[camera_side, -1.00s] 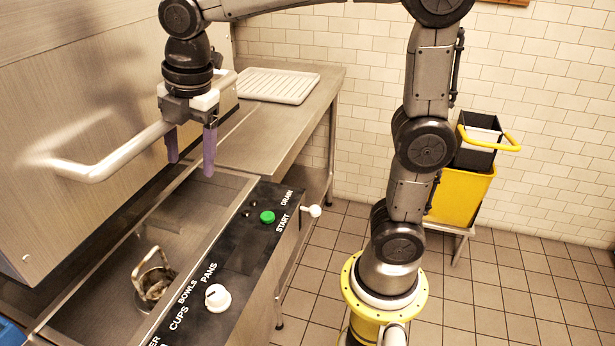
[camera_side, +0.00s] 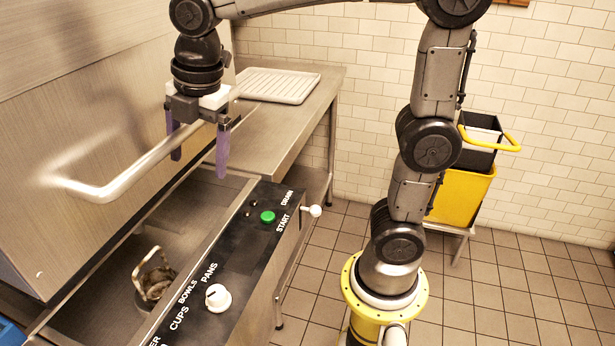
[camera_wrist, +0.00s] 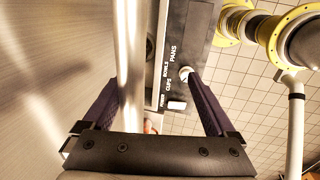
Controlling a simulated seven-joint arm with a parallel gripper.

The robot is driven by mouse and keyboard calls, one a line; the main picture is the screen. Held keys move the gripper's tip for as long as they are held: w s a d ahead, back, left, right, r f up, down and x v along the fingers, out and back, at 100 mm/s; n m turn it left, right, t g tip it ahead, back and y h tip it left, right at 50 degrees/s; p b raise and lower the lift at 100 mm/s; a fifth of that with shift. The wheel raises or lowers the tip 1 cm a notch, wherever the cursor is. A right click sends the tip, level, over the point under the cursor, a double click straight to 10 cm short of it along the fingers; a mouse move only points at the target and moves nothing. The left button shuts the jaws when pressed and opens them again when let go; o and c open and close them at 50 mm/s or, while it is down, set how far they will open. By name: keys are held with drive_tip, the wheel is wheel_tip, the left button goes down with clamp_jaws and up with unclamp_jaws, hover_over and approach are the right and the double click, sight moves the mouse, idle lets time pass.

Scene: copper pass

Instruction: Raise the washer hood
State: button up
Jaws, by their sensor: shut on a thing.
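The washer hood (camera_side: 75,125) is a large brushed-metal box at the left, with its lower edge above the wash bay (camera_side: 205,205). Its long metal bar handle (camera_side: 135,172) runs along the front and also shows in the wrist view (camera_wrist: 130,60).
A black control panel (camera_side: 245,242) with a green button (camera_side: 267,217) and white knob (camera_side: 218,298) fronts the bay. A metal basket (camera_side: 153,275) sits inside. A white rack (camera_side: 278,86) lies on the back counter. A yellow mop bucket (camera_side: 462,195) stands at the right.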

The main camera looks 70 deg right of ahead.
drive_tip(key=s+d+r+m+t, duration=0.1)
drive_tip(key=s+d+r, duration=0.1)
drive_tip(key=s+r, duration=0.15)
drive_tip(key=s+d+r+m, duration=0.1)
drive_tip(key=s+d+r, duration=0.1)
drive_tip(key=s, duration=0.2)
drive_tip(key=s+d+f+m+t, duration=0.1)
drive_tip(key=s+f+m+t, duration=0.1)
drive_tip(key=s+f+m, duration=0.7)
drive_tip(key=shift+d+f+m, duration=0.3)
drive_tip(key=shift+f+m, duration=0.45)
drive_tip(key=shift+m, duration=1.65)
drive_tip(key=shift+w+f+m, duration=0.1)
drive_tip(key=shift+f+m, duration=0.05)
drive_tip(key=shift+m, duration=0.95)
